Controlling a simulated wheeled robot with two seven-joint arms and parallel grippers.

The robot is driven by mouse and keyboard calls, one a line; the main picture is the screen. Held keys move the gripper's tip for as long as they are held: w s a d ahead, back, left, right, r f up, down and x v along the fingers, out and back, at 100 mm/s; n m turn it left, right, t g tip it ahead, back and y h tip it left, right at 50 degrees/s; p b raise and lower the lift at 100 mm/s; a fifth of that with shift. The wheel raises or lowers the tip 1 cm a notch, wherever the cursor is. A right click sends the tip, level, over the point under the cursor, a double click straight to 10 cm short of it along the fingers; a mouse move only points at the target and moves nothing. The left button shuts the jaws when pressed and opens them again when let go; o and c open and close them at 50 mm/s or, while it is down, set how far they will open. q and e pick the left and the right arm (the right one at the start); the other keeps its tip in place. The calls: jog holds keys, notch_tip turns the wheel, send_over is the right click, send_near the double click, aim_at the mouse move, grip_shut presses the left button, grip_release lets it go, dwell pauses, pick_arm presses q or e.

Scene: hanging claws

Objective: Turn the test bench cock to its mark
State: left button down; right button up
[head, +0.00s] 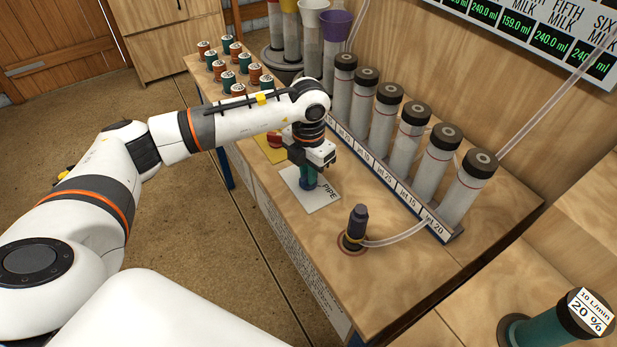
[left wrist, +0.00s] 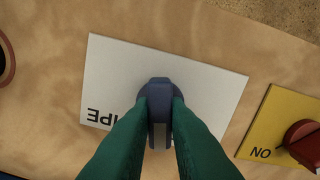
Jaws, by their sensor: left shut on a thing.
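The cock's blue-grey handle (left wrist: 160,88) stands at the middle of a white plate (left wrist: 215,85) in the left wrist view. The plate bears the word PIPE near one edge, and it also shows on the bench in the head view (head: 322,198). My left gripper (head: 308,180) points down over this plate. Its two green fingers (left wrist: 160,112) are shut on the handle from both sides. In the head view the gripper hides most of the cock. I cannot make out a separate mark near the handle. My right gripper is not in view.
A yellow plate (left wrist: 262,125) with a red knob (left wrist: 303,142) lies beside the white plate. A dark upright fitting with a hose (head: 356,226) stands nearer on the bench. Several black-capped clear cylinders (head: 413,118) line the right. Several spools (head: 228,80) stand behind.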

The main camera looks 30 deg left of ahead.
pick_arm(q)
jog(key=shift+f+m+b, duration=0.1)
jog(key=shift+m+b, duration=0.3)
jog(key=shift+m, duration=0.2)
jog(key=shift+m+b, duration=0.55)
jog(key=shift+m, duration=0.55)
jog(key=shift+m+b, duration=0.4)
jog(key=shift+m, duration=0.9)
